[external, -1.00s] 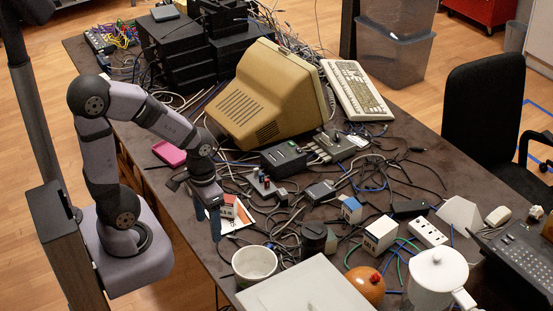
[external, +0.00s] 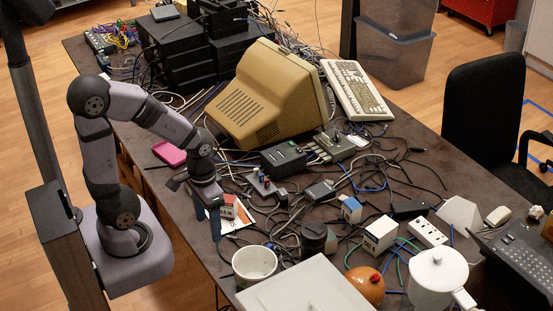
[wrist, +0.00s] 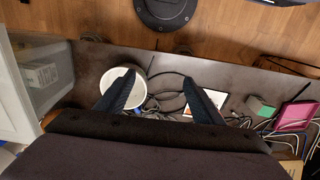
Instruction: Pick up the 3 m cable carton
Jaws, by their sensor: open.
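Several small cartons stand on the dark table in the external view. A blue-and-white one (external: 351,209) and a white one marked like CAT 6 (external: 380,235) stand farther right. I cannot read which one is the 3 m carton. My gripper (external: 207,222) points down near the table's front edge, just left of the red-and-white carton. In the wrist view my gripper (wrist: 158,78) has its fingers spread apart, with no carton visible between them. The gripper body hides the lower part of that view.
A white bowl (external: 254,264) stands to the right of my gripper, near the front edge. Loose cables, a white-and-orange card (external: 241,222) and a pink box (external: 169,153) lie around. A beige monitor (external: 268,95) stands behind. The table is crowded; a bare strip runs along its front edge.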

